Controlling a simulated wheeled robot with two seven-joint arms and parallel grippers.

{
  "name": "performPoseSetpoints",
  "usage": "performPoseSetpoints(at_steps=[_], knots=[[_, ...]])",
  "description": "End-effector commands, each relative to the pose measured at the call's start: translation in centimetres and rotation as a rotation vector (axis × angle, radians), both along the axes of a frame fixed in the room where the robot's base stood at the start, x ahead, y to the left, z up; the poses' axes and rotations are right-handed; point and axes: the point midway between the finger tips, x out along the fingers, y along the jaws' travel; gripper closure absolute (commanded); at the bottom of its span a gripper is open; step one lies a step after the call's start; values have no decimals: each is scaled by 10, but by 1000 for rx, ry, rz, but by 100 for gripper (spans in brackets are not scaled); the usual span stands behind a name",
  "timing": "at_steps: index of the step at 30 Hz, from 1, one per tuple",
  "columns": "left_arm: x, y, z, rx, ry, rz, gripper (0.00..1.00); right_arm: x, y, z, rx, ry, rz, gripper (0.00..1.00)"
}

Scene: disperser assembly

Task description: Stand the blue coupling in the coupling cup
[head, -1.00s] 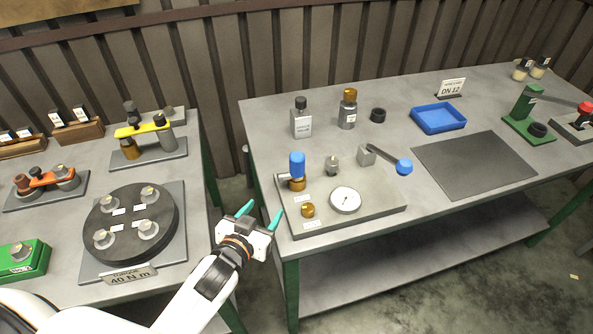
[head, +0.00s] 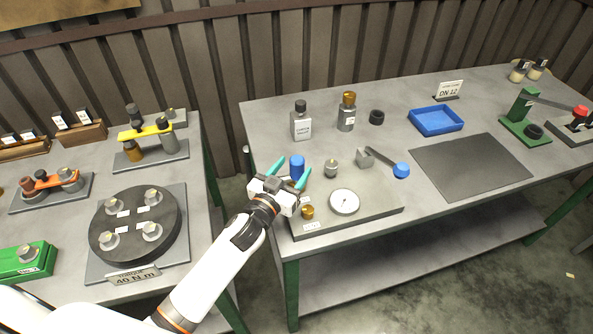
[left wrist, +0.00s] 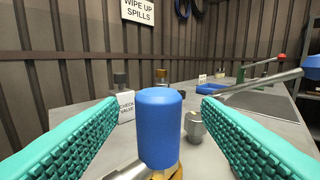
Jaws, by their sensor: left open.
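The blue coupling (head: 297,166), a blue cylinder with a rounded top edge, stands upright on a brass piece (left wrist: 172,172) with a grey stub pointing left. In the left wrist view the coupling (left wrist: 159,127) is centred between my teal fingers. My left gripper (head: 290,172) is open, its fingers on either side of the coupling with gaps to it. In the head view the gripper hides the coupling's lower part. A small brass fitting (head: 307,212) sits on the grey plate in front. I cannot tell which brass part is the coupling cup. My right gripper is not in view.
The grey plate (head: 375,208) also holds a dial gauge (head: 344,201), a small metal fitting (head: 331,168) and a blue-ended lever (head: 401,170). Bottles (head: 301,122) stand behind. A blue tray (head: 436,120) and a dark mat (head: 470,165) lie to the right.

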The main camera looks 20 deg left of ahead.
Motion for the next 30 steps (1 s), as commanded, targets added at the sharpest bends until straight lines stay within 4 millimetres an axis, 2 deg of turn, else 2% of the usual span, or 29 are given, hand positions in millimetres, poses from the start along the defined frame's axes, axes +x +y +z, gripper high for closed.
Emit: performPoseSetpoints(at_steps=[1, 6, 14, 17, 25, 30], knots=[[9, 0, 5, 0, -2, 0, 41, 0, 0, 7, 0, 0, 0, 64], [28, -4, 2, -2, -1, 0, 41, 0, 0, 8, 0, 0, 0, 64], [30, -5, 1, -1, 0, 0, 41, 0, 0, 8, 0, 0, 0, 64], [30, -5, 1, -1, 0, 0, 54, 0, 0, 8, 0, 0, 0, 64], [30, -5, 1, -1, 0, 0, 99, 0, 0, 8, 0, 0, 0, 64], [30, -5, 2, -1, -3, -1, 100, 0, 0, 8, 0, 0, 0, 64]])
